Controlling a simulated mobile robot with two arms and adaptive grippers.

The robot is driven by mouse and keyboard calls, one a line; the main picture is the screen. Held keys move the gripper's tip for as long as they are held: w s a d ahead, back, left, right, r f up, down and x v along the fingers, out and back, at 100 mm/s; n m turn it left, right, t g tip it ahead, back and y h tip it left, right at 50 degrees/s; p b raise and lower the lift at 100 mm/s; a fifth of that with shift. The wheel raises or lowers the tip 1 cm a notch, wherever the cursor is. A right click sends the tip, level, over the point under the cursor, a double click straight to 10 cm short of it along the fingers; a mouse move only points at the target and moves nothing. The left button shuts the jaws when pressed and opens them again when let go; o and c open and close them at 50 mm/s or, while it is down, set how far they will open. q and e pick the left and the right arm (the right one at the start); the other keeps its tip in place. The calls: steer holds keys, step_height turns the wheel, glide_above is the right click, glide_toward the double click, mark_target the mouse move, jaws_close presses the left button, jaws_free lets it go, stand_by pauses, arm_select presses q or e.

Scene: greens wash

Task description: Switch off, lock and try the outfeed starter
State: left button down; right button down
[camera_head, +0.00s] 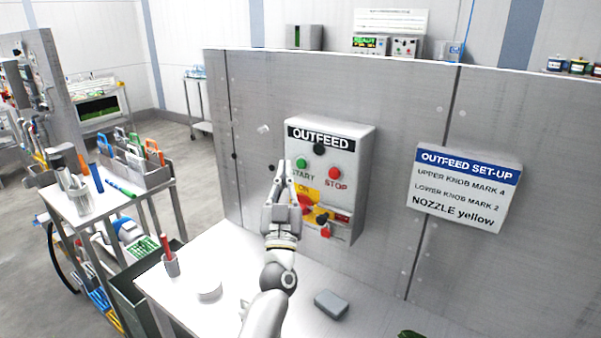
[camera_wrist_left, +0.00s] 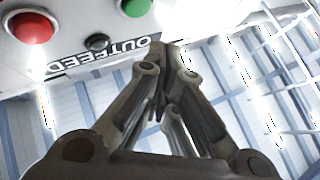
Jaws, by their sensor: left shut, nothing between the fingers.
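The OUTFEED starter box (camera_head: 353,150) is fixed to the grey panel wall. It has a green START button (camera_head: 301,163), a red STOP button (camera_head: 334,173) and, below, a yellow plate (camera_head: 309,184) with a red rotary switch, partly behind my gripper. A small red item (camera_head: 326,232) sits at its lower edge; I cannot tell what it is. My left gripper (camera_head: 285,168) is shut and empty, pointing up in front of the box's left side. The left wrist view shows its fingertips together (camera_wrist_left: 160,52) near the OUTFEED label, with the red button (camera_wrist_left: 33,27) and green button (camera_wrist_left: 135,5) beyond.
An OUTFEED SET-UP sign (camera_head: 467,187) hangs right of the box. A cart with a grey tray (camera_head: 155,174) of coloured padlock-like items stands left.

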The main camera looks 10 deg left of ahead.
mark_target(301, 164)
arm_select(q)
steer(key=shift+w+d+b, duration=0.2)
steer(key=shift+w+d, duration=0.05)
steer(key=shift+w, duration=0.4)
steer(key=shift+w+d+b, duration=0.15)
steer(key=shift+w+d, duration=0.05)
steer(key=shift+w, duration=0.4)
steer(key=shift+w, duration=0.1)
stand_by(0.5)
steer(key=shift+w+d, duration=0.15)
steer(key=shift+w, duration=0.15)
steer(key=shift+w+d+b, duration=0.15)
steer(key=shift+w+b, duration=0.15)
steer(key=shift+w, duration=0.1)
stand_by(0.7)
steer(key=shift+r, duration=0.1)
steer(key=shift+s+a+p, duration=0.3)
steer(key=shift+s+p, duration=0.4)
steer(key=shift+s, duration=0.1)
